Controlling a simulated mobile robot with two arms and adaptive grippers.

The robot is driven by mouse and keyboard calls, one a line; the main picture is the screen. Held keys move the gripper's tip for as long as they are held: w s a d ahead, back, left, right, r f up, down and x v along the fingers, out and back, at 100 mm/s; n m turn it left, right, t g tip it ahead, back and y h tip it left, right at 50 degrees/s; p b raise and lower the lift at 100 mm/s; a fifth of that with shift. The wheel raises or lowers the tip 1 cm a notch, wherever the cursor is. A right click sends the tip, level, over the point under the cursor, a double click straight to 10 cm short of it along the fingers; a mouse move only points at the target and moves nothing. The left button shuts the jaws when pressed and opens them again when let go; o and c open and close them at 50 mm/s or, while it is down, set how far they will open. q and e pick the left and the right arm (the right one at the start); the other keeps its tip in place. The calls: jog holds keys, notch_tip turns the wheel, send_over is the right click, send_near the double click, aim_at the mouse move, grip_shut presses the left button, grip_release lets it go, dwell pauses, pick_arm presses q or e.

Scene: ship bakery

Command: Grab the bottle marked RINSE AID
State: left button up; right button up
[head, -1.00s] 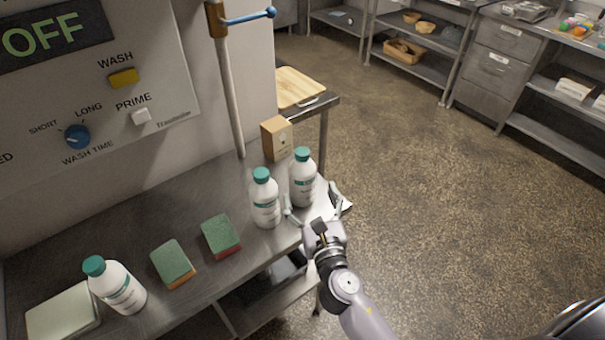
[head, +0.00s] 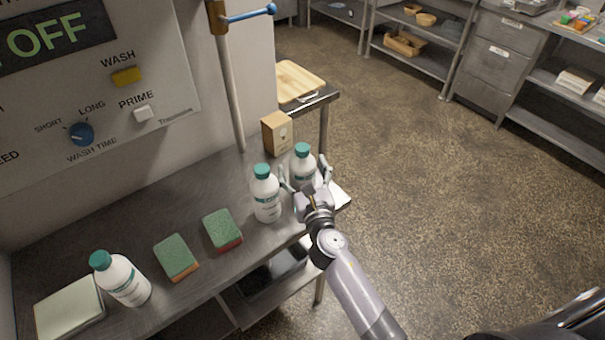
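Three white bottles with teal caps stand upright on the steel counter; their labels are too small to read. One bottle (head: 302,162) is at the counter's right end, another bottle (head: 266,196) is just left of it, and a third bottle (head: 124,280) is at the front left. My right gripper (head: 304,176) is open, with its fingers spread on either side of the right-end bottle, whose lower part it hides. I cannot tell whether the fingers touch it. My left gripper is not in view.
Two green sponges (head: 222,229) (head: 175,256) lie on the steel counter (head: 205,185). A pale block (head: 68,308) lies at its left end. A small cardboard box (head: 277,134) stands behind the bottles. A post (head: 230,95) rises at the back. The floor to the right is clear.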

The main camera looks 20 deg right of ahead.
jog(key=c, duration=1.6)
jog(key=shift+w+r, duration=0.1)
grip_shut()
